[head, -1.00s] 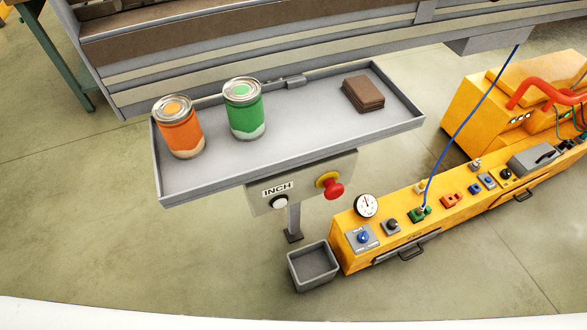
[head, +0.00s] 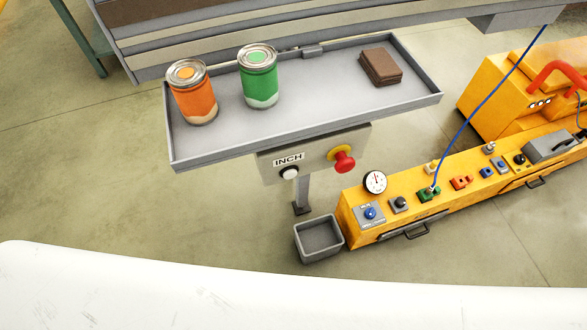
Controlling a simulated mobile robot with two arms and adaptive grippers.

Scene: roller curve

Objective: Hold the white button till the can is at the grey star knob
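The white button (head: 290,174) sits on a grey control box under the front edge of a tray, below an "INCH" label. An orange can (head: 193,93) and a green can (head: 259,77) stand upright on the left half of the grey tray (head: 212,154). I cannot tell which can the task means. No grey star knob can be made out. Neither of my grippers is in view, and nothing touches the button.
A red mushroom button (head: 343,160) is right of the white button. Brown pads (head: 381,67) lie on the tray. A grey bin (head: 319,238) stands on the floor beside a yellow machine (head: 440,203) with switches and a gauge (head: 375,182). Open floor lies at left.

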